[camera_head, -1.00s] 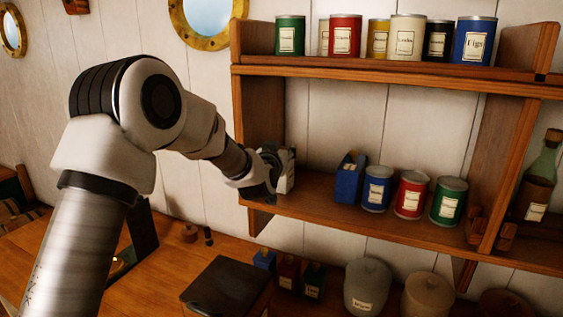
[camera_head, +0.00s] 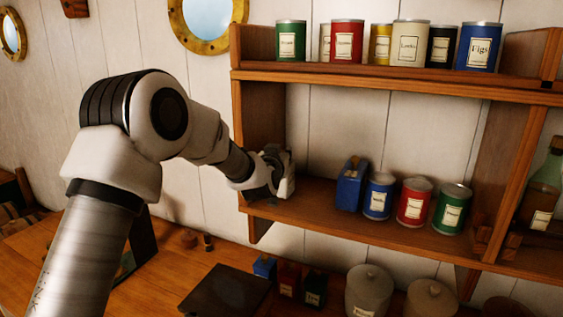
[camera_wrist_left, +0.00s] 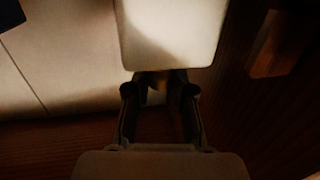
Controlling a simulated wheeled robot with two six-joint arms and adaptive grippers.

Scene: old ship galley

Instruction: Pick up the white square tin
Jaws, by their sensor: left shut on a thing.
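The white square tin (camera_head: 287,181) is at the left end of the lower shelf, partly hidden by my left gripper (camera_head: 272,173). The gripper reaches in from the left and is shut on it. In the left wrist view the pale tin (camera_wrist_left: 170,32) fills the top middle, just beyond the gripper fingers (camera_wrist_left: 160,95). I cannot tell whether the tin's base touches the shelf. My right gripper is not in view.
On the lower shelf (camera_head: 330,215), a blue square tin (camera_head: 352,186) stands right of the white one, then blue (camera_head: 378,196), red (camera_head: 414,202) and green (camera_head: 452,208) cans. The upper shelf (camera_head: 400,84) is overhead. The shelf's left side wall (camera_head: 258,115) is close to the gripper.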

